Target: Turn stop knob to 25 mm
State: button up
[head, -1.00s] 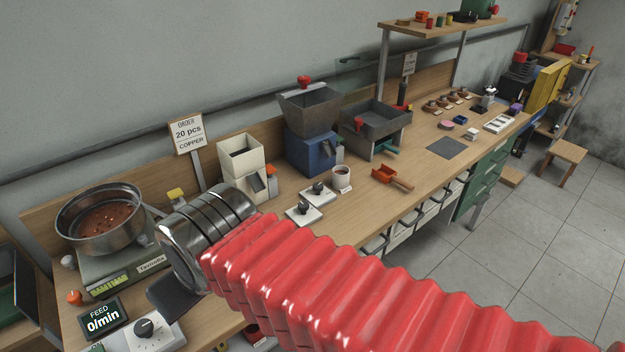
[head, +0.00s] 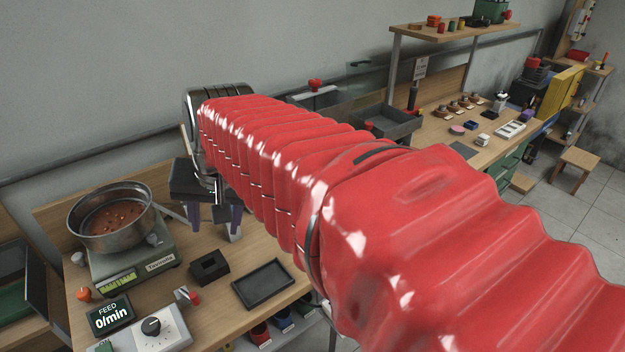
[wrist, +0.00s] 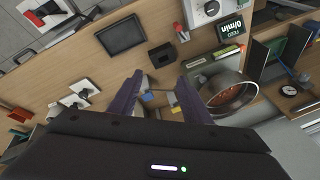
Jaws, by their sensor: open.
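No label naming a stop knob is readable. In the wrist view, two white plates with dark knobs lie at the left, a lower plate (wrist: 68,105) and an upper plate (wrist: 86,86). My arm hides them in the head view. Another black knob (head: 152,327) sits on a white panel at the front left, and also shows in the wrist view (wrist: 211,9). My gripper (head: 214,222) is open, with purple fingers pointing down above the bench. In the wrist view its fingers (wrist: 160,78) are apart with nothing held between them.
A metal bowl (head: 111,215) of copper-coloured pieces stands on a scale. The FEED display (head: 110,314) reads 0/min. A black block (head: 209,266) and a dark tray (head: 264,284) lie on the bench. My red-sleeved arm covers much of the middle bench.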

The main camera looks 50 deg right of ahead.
jog(key=w+d+m, duration=0.2)
jog(key=d+m, duration=0.2)
jog(key=d, duration=0.3)
jog(key=w+d+m+y, duration=0.1)
jog(key=w+d+m, duration=0.1)
jog(key=d+m, duration=0.35)
jog(key=w+d+m, duration=0.3)
jog(key=d, duration=0.5)
jog(key=s+d+f+m, duration=0.2)
jog(key=d+m, duration=0.1)
jog(key=d, duration=0.4)
jog(key=s+d+f+m, duration=0.2)
jog(key=d+m, duration=0.2)
jog(key=d, duration=0.4)
jog(key=s+d+f+m+y, duration=0.1)
jog(key=s+d+f+m, duration=0.1)
jog(key=d, duration=0.6)
jog(key=shift+f+m, duration=0.6)
jog(key=shift+m, duration=0.05)
jog(key=shift+f, duration=0.1)
jog(key=x, duration=1.3)
jog(key=shift+f, duration=0.3)
jog(key=shift+c, duration=0.6)
